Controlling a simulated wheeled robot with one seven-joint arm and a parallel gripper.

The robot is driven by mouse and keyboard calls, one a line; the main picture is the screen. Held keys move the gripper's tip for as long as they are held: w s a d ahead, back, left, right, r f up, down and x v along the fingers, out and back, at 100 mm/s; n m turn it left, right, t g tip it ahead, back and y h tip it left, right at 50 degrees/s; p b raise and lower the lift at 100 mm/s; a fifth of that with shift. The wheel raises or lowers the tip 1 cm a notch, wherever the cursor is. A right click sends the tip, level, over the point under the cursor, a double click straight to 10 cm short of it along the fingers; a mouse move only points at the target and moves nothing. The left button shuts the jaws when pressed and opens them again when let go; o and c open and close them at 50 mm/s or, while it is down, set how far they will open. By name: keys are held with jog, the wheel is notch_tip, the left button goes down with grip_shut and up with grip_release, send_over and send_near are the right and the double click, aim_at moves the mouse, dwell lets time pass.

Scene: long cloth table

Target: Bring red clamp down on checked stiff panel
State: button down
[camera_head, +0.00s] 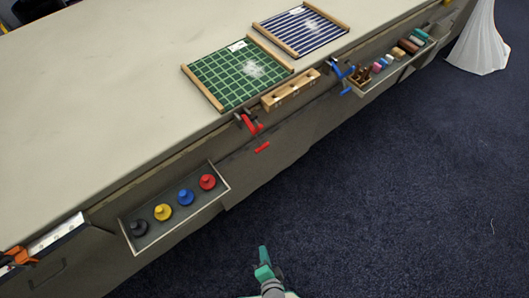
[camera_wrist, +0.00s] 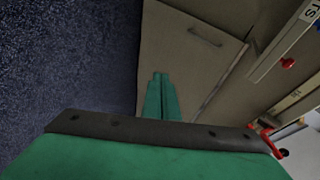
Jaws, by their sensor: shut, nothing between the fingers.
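The green checked panel (camera_head: 215,82) lies flat on the table, with wooden bars along two sides and a whitish patch on it. The red clamp (camera_head: 251,124) is at the table's front edge, by the panel's near corner; a separate-looking red piece (camera_head: 262,147) shows below it. I cannot tell whether the clamp touches the panel. My green gripper (camera_head: 264,262) is low over the floor in front of the table, well away from the clamp. In the wrist view its fingers (camera_wrist: 161,97) are together and empty. A red part (camera_wrist: 266,138) shows there beside the gripper body, not clearly identifiable.
A blue striped panel (camera_head: 290,36) lies behind, with a blue clamp (camera_head: 341,72) at the edge. A wooden block (camera_head: 290,90) sits by the edge. An open drawer (camera_head: 150,244) with coloured knobs and another with small items (camera_head: 355,91) jut out. The carpet (camera_head: 400,190) is clear.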

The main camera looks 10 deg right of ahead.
jog(key=w+a+f+m+t+y, duration=0.1)
jog(key=w+f+m+y, duration=0.15)
jog(key=w+m, duration=0.4)
jog(key=w+f+m+t+y, duration=0.15)
jog(key=w+m+y, duration=0.25)
jog(key=w, duration=0.5)
jog(key=w+d+r+m+t+y, duration=0.2)
jog(key=w+d+r+m+t, duration=0.15)
jog(key=w+r, duration=0.3)
jog(key=w+d+r+m+t+y, duration=0.2)
jog(key=w+d+r+m, duration=0.1)
jog(key=w+d+r, duration=0.3)
jog(key=s+r+x, duration=0.1)
jog(key=r+x, duration=0.1)
jog(key=x, duration=0.8)
jog(key=shift+s+d+r, duration=0.2)
jog(key=shift+s+r, duration=0.3)
jog(key=shift+r, duration=0.2)
jog(key=shift+s+d+r, duration=0.2)
jog(key=shift+s+r, duration=0.25)
jog(key=shift+r, duration=0.25)
jog(key=shift+d+r, duration=0.1)
